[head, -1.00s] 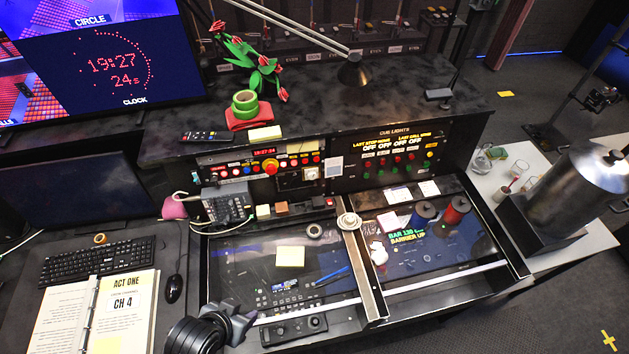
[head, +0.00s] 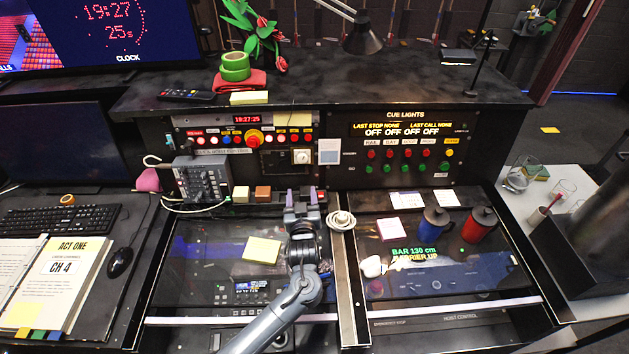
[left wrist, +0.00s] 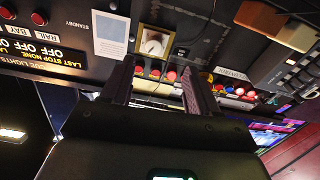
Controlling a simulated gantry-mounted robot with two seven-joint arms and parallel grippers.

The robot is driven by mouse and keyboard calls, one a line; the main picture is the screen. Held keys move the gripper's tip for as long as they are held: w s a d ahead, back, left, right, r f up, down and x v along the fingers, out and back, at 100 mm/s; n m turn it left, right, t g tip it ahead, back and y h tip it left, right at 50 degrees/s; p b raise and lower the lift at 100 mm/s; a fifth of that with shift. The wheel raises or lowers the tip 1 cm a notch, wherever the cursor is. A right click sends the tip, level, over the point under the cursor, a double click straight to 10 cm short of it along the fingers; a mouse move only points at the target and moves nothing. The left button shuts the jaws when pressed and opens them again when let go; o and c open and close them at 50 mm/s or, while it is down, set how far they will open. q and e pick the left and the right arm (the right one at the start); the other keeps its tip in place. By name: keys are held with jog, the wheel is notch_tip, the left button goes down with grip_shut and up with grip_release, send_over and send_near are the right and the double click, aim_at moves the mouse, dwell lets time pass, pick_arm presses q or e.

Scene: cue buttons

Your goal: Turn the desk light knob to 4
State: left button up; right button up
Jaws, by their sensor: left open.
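A small white round knob (head: 302,156) sits on a pale square plate in the upright panel, below and right of the large red button. It also shows in the left wrist view (left wrist: 153,44), on a cream plate. I cannot read any number or its pointer setting, nor a label naming it the desk light knob. My left gripper (head: 303,197) is open and empty, in front of and below the knob. In the left wrist view its two fingers (left wrist: 157,78) stand apart, with the knob beyond and between them. My right gripper is not in view.
A large red button on a yellow base (head: 254,138) and small buttons are left of the knob. A white card (head: 329,151) is close on its right. A grey mixer box (head: 202,180) stands left.

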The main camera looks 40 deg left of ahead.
aim_at(302, 160)
pick_arm(q)
jog(key=x, duration=0.4)
jog(key=r+b+x, duration=0.1)
jog(key=x, duration=0.3)
jog(key=r+x, duration=0.1)
jog(key=x, duration=0.3)
jog(key=shift+w+d, duration=0.25)
jog(key=shift+c, duration=0.2)
jog(key=c, duration=1)
